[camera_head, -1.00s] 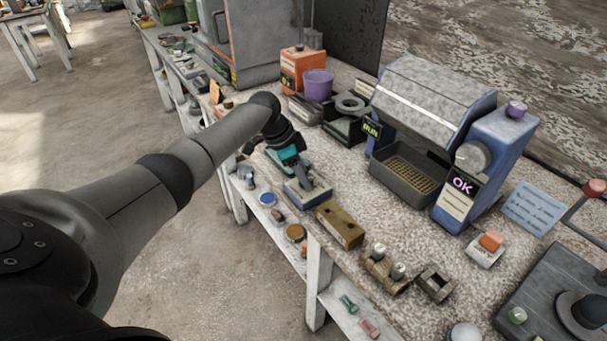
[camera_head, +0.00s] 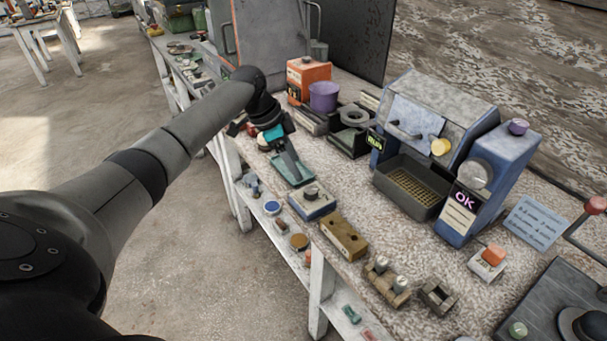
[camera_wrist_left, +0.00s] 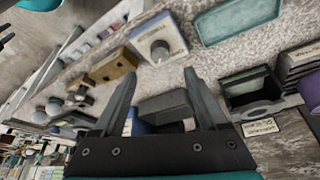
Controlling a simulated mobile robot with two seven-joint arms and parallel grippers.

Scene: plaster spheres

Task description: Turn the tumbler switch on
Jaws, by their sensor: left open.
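A small blue box with a pale top and a grey knob, which looks like the tumbler switch (camera_head: 312,203), stands near the bench's front edge. It also shows in the left wrist view (camera_wrist_left: 158,40); I cannot read its marks. My left gripper (camera_head: 290,168) is open and empty, above the green tray behind-left of the box and apart from the knob. In the wrist view my left gripper (camera_wrist_left: 160,78) has its fingers spread. The blue and grey drum machine (camera_head: 430,135) carries lit signs reading RUN and OK. My right gripper is out of view.
The green tray (camera_head: 292,172) lies left of the switch box. A drilled wooden block (camera_head: 343,236) is to its right. An orange box (camera_head: 309,78) and purple cup (camera_head: 323,96) stand behind. A dark press with a red-knobbed lever (camera_head: 595,206) is at far right.

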